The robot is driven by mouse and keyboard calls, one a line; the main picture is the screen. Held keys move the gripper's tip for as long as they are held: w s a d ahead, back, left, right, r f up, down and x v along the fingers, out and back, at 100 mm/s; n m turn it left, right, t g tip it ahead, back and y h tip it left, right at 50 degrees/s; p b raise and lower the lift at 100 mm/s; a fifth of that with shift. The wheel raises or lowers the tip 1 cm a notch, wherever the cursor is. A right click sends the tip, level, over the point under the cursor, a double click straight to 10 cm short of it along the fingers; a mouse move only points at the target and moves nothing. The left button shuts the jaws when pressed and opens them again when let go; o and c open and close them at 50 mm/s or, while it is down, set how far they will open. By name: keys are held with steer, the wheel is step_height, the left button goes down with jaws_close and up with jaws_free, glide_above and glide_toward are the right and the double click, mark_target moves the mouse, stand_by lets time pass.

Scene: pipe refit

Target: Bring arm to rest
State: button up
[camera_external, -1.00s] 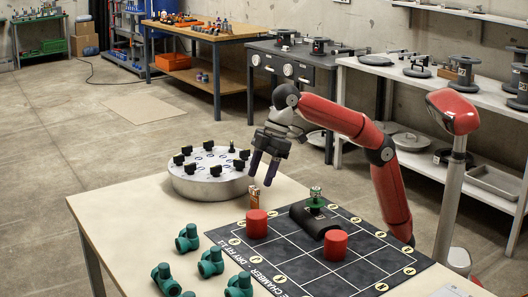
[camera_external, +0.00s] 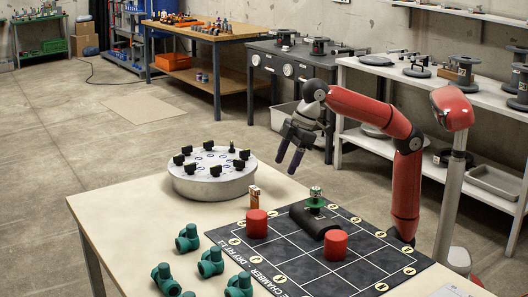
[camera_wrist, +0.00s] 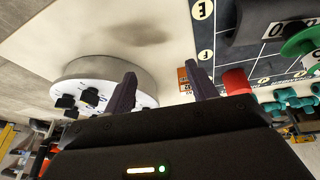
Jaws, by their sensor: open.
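My gripper (camera_external: 288,168) is open and empty in the external view, raised above the far edge of the table, with its two dark fingers pointing down and slightly left. My red arm arches up from the right behind the table. In the wrist view my gripper (camera_wrist: 160,85) shows its two fingers spread apart with nothing between them. It is apart from the round white stand (camera_external: 212,184) to its left and from the objects on the black mat.
The table (camera_external: 150,200) carries a black grid mat (camera_external: 290,262) with two red cylinders (camera_external: 256,224) (camera_external: 335,245), a dark pipe piece with a green valve (camera_external: 315,198), and a small orange-brown item (camera_external: 254,198). Teal fittings (camera_external: 210,262) stand at front left. Shelves (camera_external: 420,165) stand behind my arm.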

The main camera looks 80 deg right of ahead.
steer(key=s+d+f+m, duration=0.2)
steer(key=s+d+f, duration=0.3)
steer(key=f, duration=0.3)
steer(key=s+d+f+m+t+h+p, duration=0.1)
steer(key=s+d+f+m, duration=0.2)
steer(key=s+d+f, duration=0.2)
steer(key=s+d+f+m+h, duration=0.1)
steer(key=s+d+f, duration=0.4)
steer(key=f, duration=0.6)
steer(key=shift+d+m+t, duration=0.3)
steer(key=shift+d+m, duration=0.25)
steer(key=shift+m, duration=0.25)
steer(key=shift+s, duration=0.1)
